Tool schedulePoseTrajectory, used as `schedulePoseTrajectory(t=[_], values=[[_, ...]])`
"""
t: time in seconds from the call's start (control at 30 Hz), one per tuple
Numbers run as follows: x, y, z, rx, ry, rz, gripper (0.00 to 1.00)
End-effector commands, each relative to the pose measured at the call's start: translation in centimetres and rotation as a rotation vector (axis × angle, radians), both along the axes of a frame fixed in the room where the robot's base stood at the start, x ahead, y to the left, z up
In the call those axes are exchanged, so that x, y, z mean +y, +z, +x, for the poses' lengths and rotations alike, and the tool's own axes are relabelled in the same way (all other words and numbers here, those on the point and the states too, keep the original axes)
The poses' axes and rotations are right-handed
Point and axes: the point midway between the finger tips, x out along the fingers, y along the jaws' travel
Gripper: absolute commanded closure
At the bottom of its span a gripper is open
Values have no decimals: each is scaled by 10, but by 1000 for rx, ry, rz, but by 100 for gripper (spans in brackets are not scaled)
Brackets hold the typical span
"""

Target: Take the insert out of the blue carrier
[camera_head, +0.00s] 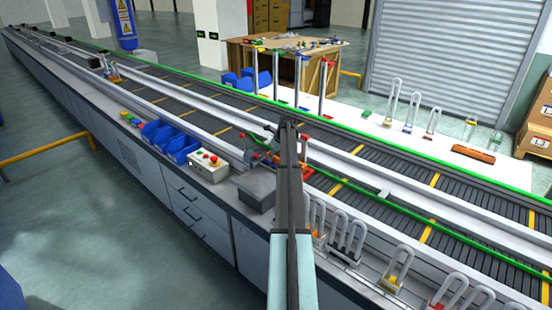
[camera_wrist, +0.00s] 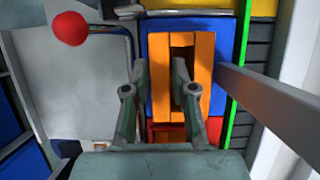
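In the wrist view the blue carrier (camera_wrist: 219,60) lies below my gripper (camera_wrist: 159,68). The orange insert (camera_wrist: 204,55) sits in it, showing orange bars with dark slots between them. My gripper is open: its two fingers are apart, the left one near the carrier's left edge and the right one over the insert.
A red part (camera_wrist: 214,128) lies beside the carrier's lower end, and a green rail (camera_wrist: 240,60) runs at its right. A red ball-shaped knob (camera_wrist: 70,28) is at the left. In the head view a control box (camera_head: 209,166) and blue bins (camera_head: 180,147) stand left of my arm.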

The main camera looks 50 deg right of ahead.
Motion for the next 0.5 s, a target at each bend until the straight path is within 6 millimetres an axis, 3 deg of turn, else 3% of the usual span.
schedulePoseTrajectory(t=[0.03,0.1,0.5], values=[[0,0,0,0,0,0,78],[0,0,0,0,0,0,100],[0,1,0,0,0,0,100]])
